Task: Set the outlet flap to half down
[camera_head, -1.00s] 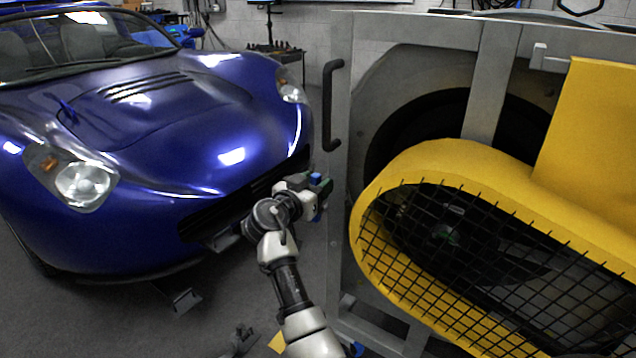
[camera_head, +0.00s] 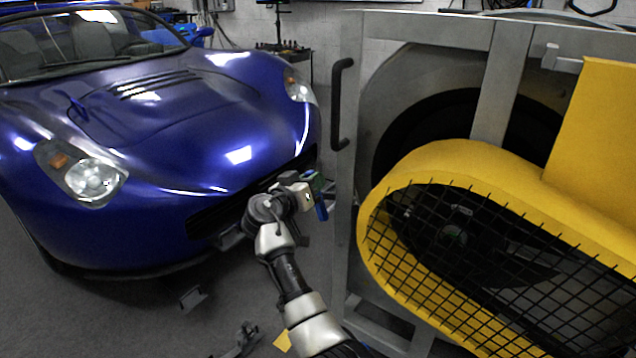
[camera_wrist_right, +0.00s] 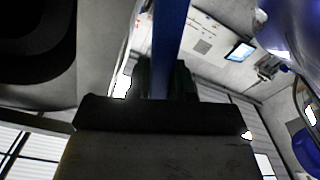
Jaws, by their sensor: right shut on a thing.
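My right gripper (camera_head: 314,186) is at the left side of the grey-framed blower, in front of the car's nose. It is shut on a blue lever (camera_head: 321,210), whose lower end shows below the fingers. In the right wrist view the blue lever (camera_wrist_right: 168,45) runs up from between the dark fingers (camera_wrist_right: 165,82). I take the lever to be the outlet flap's handle; the flap plate itself cannot be made out, and its angle cannot be read. My left gripper is not in view.
The blower's grey frame (camera_head: 345,215), with a black handle (camera_head: 338,105) and yellow mesh-fronted guard (camera_head: 450,160), stands close right of my arm. The blue car (camera_head: 170,130) is close on the left. Grey floor shows between and below them.

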